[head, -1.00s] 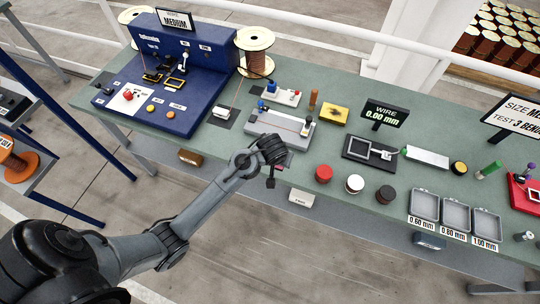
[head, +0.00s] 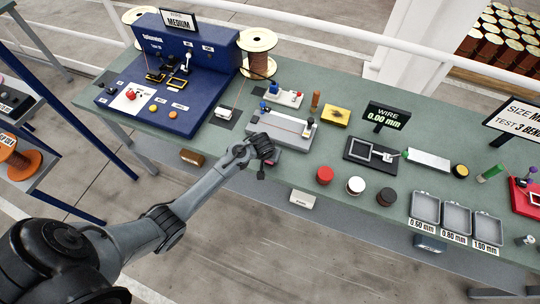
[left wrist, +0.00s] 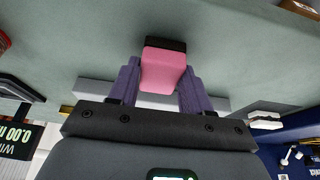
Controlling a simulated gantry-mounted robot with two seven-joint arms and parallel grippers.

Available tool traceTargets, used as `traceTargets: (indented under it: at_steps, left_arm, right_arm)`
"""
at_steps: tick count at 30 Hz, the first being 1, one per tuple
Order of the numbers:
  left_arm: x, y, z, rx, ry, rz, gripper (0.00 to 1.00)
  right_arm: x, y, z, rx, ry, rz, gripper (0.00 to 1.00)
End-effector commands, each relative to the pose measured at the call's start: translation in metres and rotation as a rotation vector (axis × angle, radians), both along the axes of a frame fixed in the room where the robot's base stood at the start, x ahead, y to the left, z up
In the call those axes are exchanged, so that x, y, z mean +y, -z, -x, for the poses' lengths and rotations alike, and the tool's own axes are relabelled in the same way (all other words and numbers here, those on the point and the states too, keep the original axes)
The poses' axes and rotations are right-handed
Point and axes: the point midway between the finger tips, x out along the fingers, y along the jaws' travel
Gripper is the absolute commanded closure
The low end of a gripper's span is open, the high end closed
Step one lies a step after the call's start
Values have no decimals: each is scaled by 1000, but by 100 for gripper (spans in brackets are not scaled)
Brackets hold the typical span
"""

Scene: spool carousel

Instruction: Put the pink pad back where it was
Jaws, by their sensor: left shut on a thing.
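My left gripper (left wrist: 157,88) is shut on the pink pad (left wrist: 162,70), which sits between its two purple fingers in the left wrist view. The pad is a pink block with a dark strip along its far end. In the head view my left gripper (head: 261,165) is at the front edge of the green bench, just in front of the grey block fixture (head: 286,129). My wrist hides most of the pad there. I cannot tell whether the pad touches the bench. My right gripper is not in view.
The blue machine (head: 178,80) stands to the left. Red (head: 324,175), white (head: 356,185) and dark (head: 386,196) round pieces stand to the right along the front edge. The wire display (head: 386,116) stands behind them. Grey trays (head: 456,219) lie further right.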

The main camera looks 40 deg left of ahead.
Motion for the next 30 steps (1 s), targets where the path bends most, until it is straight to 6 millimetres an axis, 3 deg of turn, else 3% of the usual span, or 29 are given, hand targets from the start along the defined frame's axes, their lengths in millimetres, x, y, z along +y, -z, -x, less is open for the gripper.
traceTargets:
  at_steps: [12,13,18,30]
  left_arm:
    - [0,4,0,-1,0,1,80]
    - [0,4,0,-1,0,1,50]
    - [0,4,0,-1,0,1,26]
    - [-1,-2,1,-1,0,1,26]
  right_arm:
    - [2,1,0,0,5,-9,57]
    - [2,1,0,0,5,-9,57]
    - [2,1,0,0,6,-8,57]
    - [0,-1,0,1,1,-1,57]
